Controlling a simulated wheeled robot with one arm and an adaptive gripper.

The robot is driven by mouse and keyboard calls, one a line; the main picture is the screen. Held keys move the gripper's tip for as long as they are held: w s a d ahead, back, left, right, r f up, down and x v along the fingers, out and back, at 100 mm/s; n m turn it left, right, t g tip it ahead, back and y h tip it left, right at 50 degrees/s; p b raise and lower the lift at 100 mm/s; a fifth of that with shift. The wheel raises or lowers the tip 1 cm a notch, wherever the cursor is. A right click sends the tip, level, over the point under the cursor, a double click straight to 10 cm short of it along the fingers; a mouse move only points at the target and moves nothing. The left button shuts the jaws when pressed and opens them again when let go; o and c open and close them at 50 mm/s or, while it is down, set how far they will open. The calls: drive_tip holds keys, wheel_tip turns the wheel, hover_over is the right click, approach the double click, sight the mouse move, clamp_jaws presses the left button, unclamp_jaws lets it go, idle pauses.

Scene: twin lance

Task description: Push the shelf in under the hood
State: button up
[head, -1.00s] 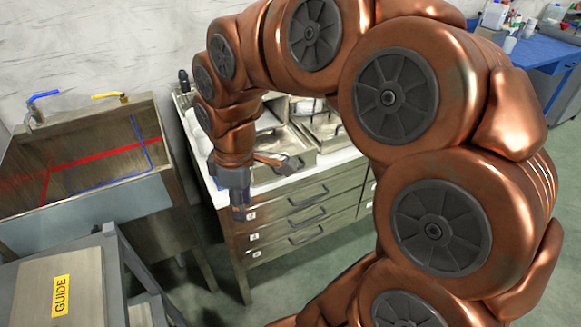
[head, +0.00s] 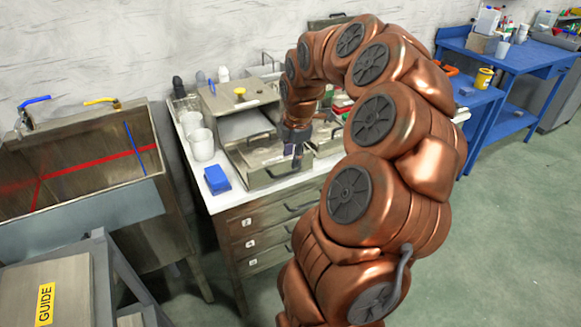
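My gripper (head: 297,160) points down at the right front part of this shelf. Whether it touches the shelf, and whether its fingers are open or shut, I cannot tell. My arm hides the right side of the counter.
White cups (head: 201,146) and a blue block (head: 217,179) stand left of the shelf. Drawers with handles (head: 265,222) lie below the counter. A sink (head: 85,165) is at the left, a bench marked GUIDE (head: 45,285) at front left, and blue tables (head: 515,58) at back right.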

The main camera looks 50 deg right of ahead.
sight(290, 172)
drive_tip(key=f, duration=0.3)
drive_tip(key=w+f, duration=0.1)
drive_tip(key=f, duration=0.1)
drive_tip(key=shift+d+f+p, duration=0.1)
drive_tip(key=shift+f+p, duration=0.1)
drive_tip(key=shift+p, duration=0.15)
clamp_jaws()
idle(0.3)
